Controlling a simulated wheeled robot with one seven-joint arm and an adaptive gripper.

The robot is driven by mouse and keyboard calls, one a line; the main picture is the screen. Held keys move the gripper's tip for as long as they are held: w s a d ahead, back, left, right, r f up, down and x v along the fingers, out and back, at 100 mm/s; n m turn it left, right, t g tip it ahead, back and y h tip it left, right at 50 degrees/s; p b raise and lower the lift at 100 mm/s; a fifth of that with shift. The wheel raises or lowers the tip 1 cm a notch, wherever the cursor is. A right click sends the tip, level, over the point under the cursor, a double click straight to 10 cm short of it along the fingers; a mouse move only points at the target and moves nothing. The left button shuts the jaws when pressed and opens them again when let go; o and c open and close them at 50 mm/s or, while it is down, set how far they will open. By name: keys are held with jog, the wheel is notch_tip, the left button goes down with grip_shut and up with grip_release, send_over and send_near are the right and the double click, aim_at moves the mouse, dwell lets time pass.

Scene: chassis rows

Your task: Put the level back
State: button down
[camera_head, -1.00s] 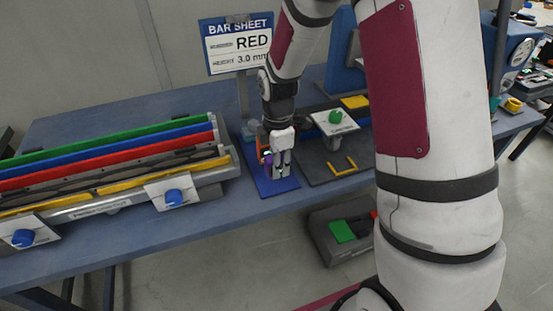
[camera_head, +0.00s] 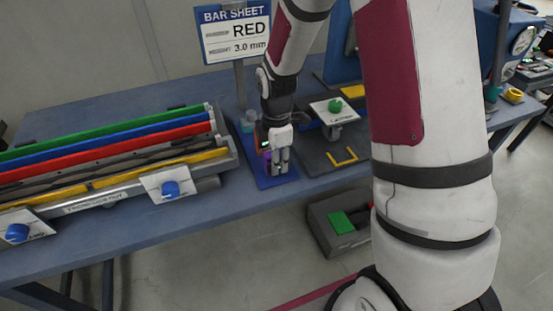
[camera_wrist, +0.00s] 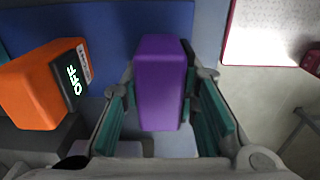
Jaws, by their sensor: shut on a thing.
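My gripper (camera_head: 279,165) is low over the blue mat (camera_head: 279,182) on the bench. In the wrist view, a purple block (camera_wrist: 160,75) stands between the fingers of my gripper (camera_wrist: 160,100), which are shut on it. An orange box (camera_wrist: 32,88) with a dark display reading OFF lies to the left of the block, apart from the fingers. I cannot tell for sure which of the two is the level. In the head view my gripper hides most of both.
A rack with green, blue, red (camera_head: 120,147) and yellow bars fills the bench to the left. A grey plate with a yellow bracket (camera_head: 342,157) and a green knob (camera_head: 335,105) stand right of the mat. A BAR SHEET sign (camera_head: 234,34) stands behind.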

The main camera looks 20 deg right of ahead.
jog(key=shift+f+b, duration=0.45)
jog(key=shift+f, duration=0.7)
dwell(0.8)
jog(key=c, duration=1.2)
grip_release()
notch_tip(320, 180, up, 12)
jog(key=shift+f, duration=0.1)
